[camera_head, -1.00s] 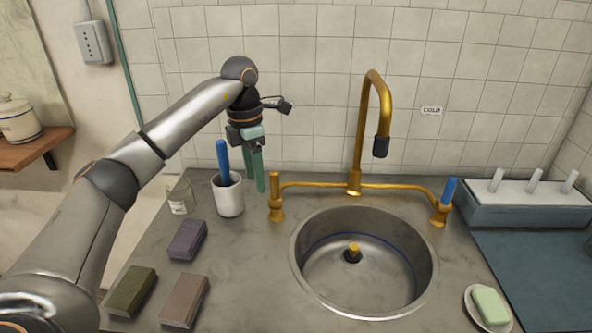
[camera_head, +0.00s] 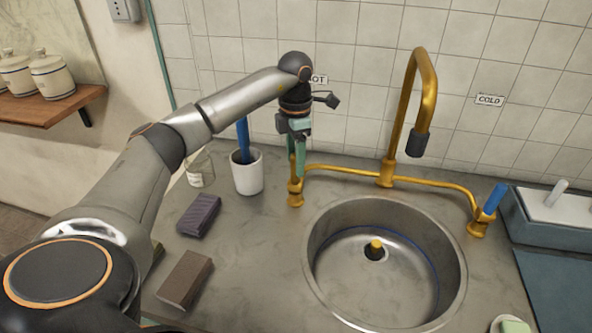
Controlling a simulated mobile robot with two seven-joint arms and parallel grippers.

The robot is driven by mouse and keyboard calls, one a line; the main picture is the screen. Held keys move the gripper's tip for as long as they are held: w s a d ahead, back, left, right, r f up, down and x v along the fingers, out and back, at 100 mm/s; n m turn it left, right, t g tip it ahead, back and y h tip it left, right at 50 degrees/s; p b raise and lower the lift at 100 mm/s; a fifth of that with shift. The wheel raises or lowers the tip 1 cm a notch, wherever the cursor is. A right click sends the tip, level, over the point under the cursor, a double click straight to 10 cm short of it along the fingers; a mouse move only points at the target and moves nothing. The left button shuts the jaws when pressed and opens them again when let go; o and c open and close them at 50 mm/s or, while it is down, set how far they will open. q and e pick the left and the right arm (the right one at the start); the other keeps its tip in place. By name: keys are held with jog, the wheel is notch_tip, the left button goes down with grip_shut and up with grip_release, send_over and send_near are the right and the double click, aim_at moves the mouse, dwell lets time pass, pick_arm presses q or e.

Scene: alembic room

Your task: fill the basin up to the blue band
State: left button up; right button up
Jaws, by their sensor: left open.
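The round steel basin (camera_head: 312,275) is set in the counter, with a blue band (camera_head: 433,262) around its inner wall. I see no water in it. A black plug with a yellow top (camera_head: 375,247) is at its bottom; whether it seals cannot be told. The gold spout (camera_head: 428,85) hangs over the basin, with no stream visible. The left tap (camera_head: 295,193) is gold; the right tap has a blue handle (camera_head: 495,198). My left gripper (camera_head: 298,168) is open, its green fingers pointing down at the left tap's top. Whether they touch it cannot be told. My right gripper is out of view.
A white cup (camera_head: 248,175) holding a blue stick (camera_head: 243,138) stands close left of my gripper, beside a glass jar (camera_head: 200,170). Dark blocks (camera_head: 199,215) lie at front left. A COLD label (camera_head: 489,100) is on the wall; another label is partly hidden. A rack (camera_head: 555,225) stands at right.

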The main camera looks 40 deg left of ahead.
pick_arm(q)
jog(key=shift+f, duration=2)
jog(key=shift+c, duration=0.4)
grip_shut()
